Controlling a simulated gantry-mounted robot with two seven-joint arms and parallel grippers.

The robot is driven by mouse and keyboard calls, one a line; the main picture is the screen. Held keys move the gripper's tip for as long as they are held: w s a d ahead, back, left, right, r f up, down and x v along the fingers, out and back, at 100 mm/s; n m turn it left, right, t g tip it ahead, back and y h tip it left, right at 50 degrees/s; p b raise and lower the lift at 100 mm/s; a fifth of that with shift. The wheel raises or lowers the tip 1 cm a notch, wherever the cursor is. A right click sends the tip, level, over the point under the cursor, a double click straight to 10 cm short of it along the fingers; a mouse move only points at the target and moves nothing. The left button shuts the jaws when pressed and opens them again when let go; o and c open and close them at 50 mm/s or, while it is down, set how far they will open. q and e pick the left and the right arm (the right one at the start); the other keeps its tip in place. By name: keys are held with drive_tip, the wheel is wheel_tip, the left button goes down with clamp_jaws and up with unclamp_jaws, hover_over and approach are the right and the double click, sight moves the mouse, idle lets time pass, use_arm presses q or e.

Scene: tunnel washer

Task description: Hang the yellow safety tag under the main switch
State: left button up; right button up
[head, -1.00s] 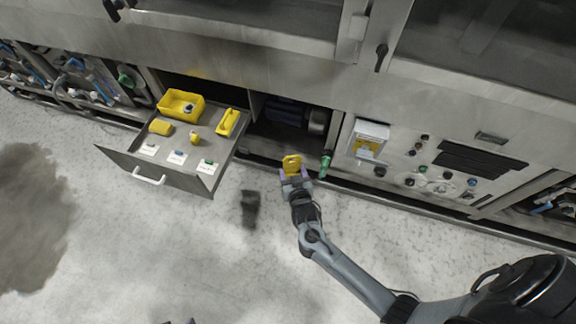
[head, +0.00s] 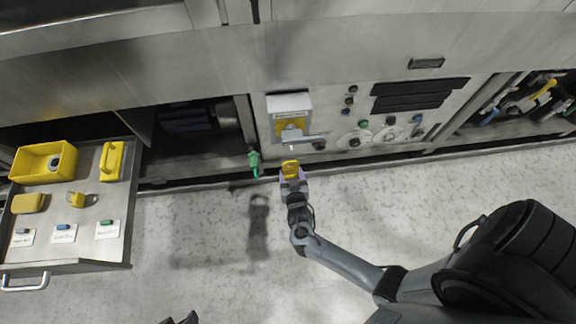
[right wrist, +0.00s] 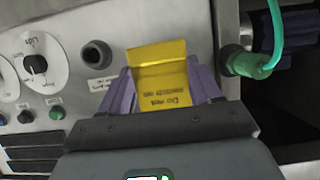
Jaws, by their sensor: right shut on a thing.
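My right gripper (head: 292,176) is shut on the yellow safety tag (head: 290,167), in front of the machine and just below the switch box. In the right wrist view the tag (right wrist: 160,76) stands between the purple fingers, its printed text upside down. The main switch (head: 291,132) has a yellow plate and a grey handle under a pale hood (head: 288,103) on the control panel. The tag is apart from it, lower in the picture. A dark tip at the bottom edge appears to be my left gripper (head: 182,318), mostly cut off.
A green connector (head: 254,163) hangs left of the tag; its green hose shows in the right wrist view (right wrist: 276,35). Knobs and buttons (head: 352,138) lie right of the switch. An open drawer (head: 120,252) at left holds a yellow bin (head: 42,161) and small yellow items. The floor is clear.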

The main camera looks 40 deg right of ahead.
drive_tip(key=shift+d+f, duration=0.3)
drive_tip(key=shift+f, duration=0.05)
drive_tip(key=shift+d, duration=0.1)
drive_tip(key=shift+w, duration=0.15)
drive_tip(key=shift+w+d+b, duration=0.25)
drive_tip(key=shift+w+b, duration=0.1)
drive_tip(key=shift+b, duration=0.15)
drive_tip(key=r+b+x, duration=0.2)
drive_tip(key=b+x, duration=0.3)
drive_tip(key=x, duration=0.3)
drive_tip(key=shift+w+d, duration=0.5)
drive_tip(key=shift+w, duration=0.15)
drive_tip(key=shift+w+f, duration=0.1)
drive_tip(key=shift+f, duration=0.1)
